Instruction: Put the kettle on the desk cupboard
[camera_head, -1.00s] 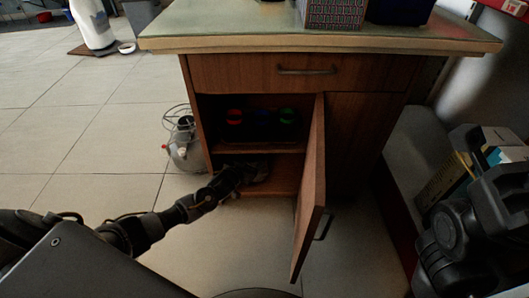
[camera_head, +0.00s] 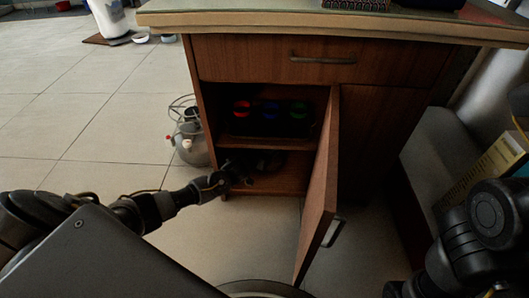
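The desk cupboard (camera_head: 205,105) is wooden, with its hinged door (camera_head: 318,205) swung open and a shelf (camera_head: 255,143) inside. My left arm reaches into the lower compartment from the left. My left gripper (camera_head: 240,178) is at the opening, dark against a dark interior, so its fingers cannot be made out. A dark shape (camera_head: 266,164) lies beside it in the lower compartment; I cannot tell whether it is the kettle. A grey rounded metal vessel (camera_head: 193,150) with wires and red knobs stands on the floor left of the cupboard. My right gripper is out of view.
A drawer (camera_head: 325,62) is shut above, under the desktop (camera_head: 300,20). The open door juts toward me. A yellow box (camera_head: 497,160) stands at the right.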

